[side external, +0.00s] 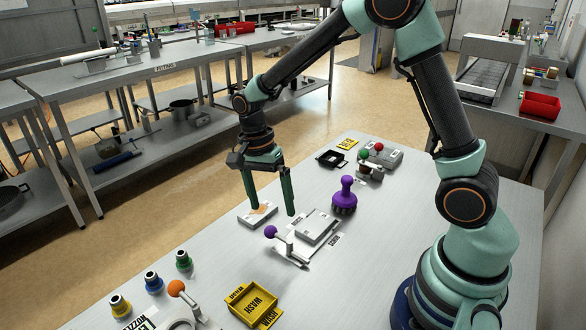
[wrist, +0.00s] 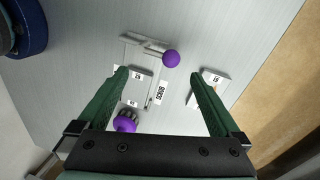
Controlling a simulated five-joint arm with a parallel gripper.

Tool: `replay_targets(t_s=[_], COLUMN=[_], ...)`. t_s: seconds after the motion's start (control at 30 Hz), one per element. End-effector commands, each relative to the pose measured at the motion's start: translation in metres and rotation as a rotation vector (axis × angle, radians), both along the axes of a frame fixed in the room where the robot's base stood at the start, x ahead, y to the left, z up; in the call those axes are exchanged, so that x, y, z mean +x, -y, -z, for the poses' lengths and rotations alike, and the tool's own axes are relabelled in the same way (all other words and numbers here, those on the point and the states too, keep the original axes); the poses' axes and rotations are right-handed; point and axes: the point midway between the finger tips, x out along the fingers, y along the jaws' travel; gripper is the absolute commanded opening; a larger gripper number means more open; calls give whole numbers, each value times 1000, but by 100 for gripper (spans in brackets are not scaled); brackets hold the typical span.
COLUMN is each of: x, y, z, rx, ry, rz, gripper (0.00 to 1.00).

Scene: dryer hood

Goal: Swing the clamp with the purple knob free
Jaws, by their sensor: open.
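The clamp with the purple knob stands on the grey table; its purple knob (side external: 270,232) sits at the end of a pale lever (side external: 288,248) beside a grey block (side external: 315,226). In the wrist view the purple knob (wrist: 171,58) is ahead of my fingertips, slightly right of the midline, with the lever running left from it. My gripper (side external: 268,214) is open and empty above the table, behind the knob in the side view. In the wrist view its two green fingers (wrist: 158,74) are spread wide. The knob is not in its grasp.
A purple brush-like tool (side external: 344,197) stands right of the block. A small pale block (side external: 257,214) lies by my left finger. A yellow WASH tray (side external: 253,304), an orange-knobbed lever (side external: 177,289) and several coloured nozzles (side external: 152,281) are nearer the camera.

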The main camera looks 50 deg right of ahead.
Motion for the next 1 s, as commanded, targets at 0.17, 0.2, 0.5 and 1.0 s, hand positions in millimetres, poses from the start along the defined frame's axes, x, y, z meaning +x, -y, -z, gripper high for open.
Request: replay_targets(t_s=[0.17,0.2,0.5,1.0], x=[7,8,10,-2], y=[0,0,0,5], z=[-32,-37,-52,-82], rx=[0,0,0,35], ry=[3,3,0,104], rz=[2,2,2,-194], gripper=[100,100,100,100])
